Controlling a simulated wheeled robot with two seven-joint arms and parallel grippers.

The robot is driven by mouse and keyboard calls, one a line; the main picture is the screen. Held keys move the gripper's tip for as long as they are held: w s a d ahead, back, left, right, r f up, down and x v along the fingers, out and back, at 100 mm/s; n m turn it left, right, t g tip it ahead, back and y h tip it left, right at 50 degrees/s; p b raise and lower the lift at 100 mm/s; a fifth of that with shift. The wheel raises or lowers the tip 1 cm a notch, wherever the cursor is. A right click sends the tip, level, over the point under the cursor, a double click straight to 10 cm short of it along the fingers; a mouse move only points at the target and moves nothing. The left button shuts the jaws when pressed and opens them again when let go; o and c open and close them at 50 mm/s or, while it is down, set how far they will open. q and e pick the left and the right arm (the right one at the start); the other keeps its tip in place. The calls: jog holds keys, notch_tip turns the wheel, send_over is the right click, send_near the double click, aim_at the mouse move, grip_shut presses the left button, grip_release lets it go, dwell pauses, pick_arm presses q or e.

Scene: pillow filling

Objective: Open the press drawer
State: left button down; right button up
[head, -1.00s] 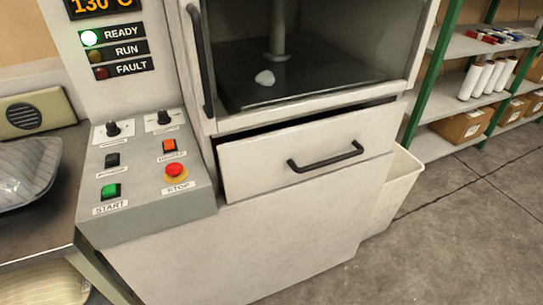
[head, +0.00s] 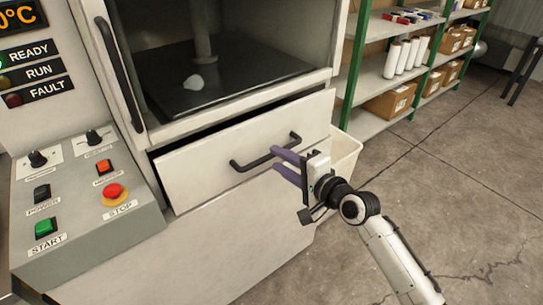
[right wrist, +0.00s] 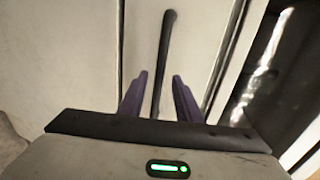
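The press drawer (head: 215,165) is a white front below the press chamber, with a dark gap along its top edge. Its black bar handle (head: 250,163) runs across the front. My right gripper (head: 281,162) is at the right part of the handle, with its purple fingers open and pointing at the drawer. In the right wrist view the handle (right wrist: 163,60) runs lengthwise between the two open fingers (right wrist: 158,95); I cannot tell whether they touch it. My left gripper is not in view.
The control panel (head: 80,220) with buttons and knobs stands left of the drawer. A white bin (head: 345,150) is beside the press on the right. Shelves (head: 375,60) with rolls and boxes stand behind. The floor (head: 460,180) at right is open.

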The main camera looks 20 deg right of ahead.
aim_at(273, 157)
jog(key=shift+x, duration=2.1)
grip_shut()
